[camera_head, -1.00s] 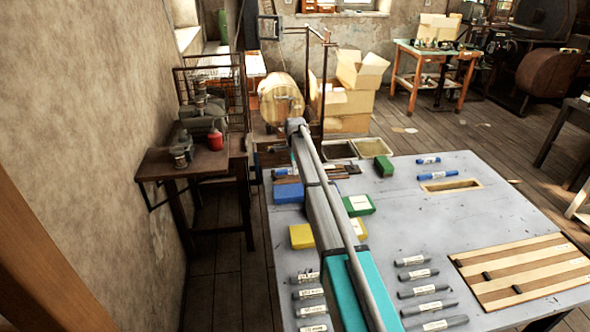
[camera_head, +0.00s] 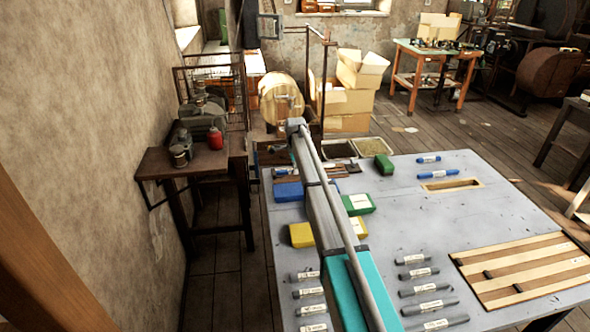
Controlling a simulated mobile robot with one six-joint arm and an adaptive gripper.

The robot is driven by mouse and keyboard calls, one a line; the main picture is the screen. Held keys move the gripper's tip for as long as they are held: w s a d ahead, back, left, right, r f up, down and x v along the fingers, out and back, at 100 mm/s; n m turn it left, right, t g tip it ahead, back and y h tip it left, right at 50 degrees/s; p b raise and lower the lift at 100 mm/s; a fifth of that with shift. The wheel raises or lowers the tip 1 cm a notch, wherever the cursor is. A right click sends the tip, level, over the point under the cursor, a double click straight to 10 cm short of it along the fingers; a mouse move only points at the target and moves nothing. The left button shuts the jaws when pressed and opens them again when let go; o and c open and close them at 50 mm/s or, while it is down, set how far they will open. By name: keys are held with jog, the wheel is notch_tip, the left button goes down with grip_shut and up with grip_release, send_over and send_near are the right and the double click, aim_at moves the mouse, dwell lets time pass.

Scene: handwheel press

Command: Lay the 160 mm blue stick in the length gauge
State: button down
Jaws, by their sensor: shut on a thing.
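Two blue sticks with white labels lie on the grey table: an upper one (camera_head: 429,160) and a lower one (camera_head: 437,173). Their lengths cannot be read at this size. A wooden board with light and dark strips and small dark blocks (camera_head: 522,270) lies at the table's right front; it looks like the length gauge, but I cannot be sure. My arm, grey and teal, reaches up from the bottom over the table's left part. My gripper is not visible, nor is anything in it.
A wood-rimmed slot (camera_head: 451,185) is beside the blue sticks. Several grey labelled sticks (camera_head: 429,306) lie in rows at the front. Green (camera_head: 358,204), yellow (camera_head: 301,234) and blue (camera_head: 288,191) blocks stand near my arm. The table's middle right is bare.

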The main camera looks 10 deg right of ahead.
dwell(0.3)
jog(key=c, duration=0.5)
grip_release()
jog(key=o, duration=0.4)
jog(key=shift+r+p, duration=3.5)
jog(key=shift+r, duration=0.05)
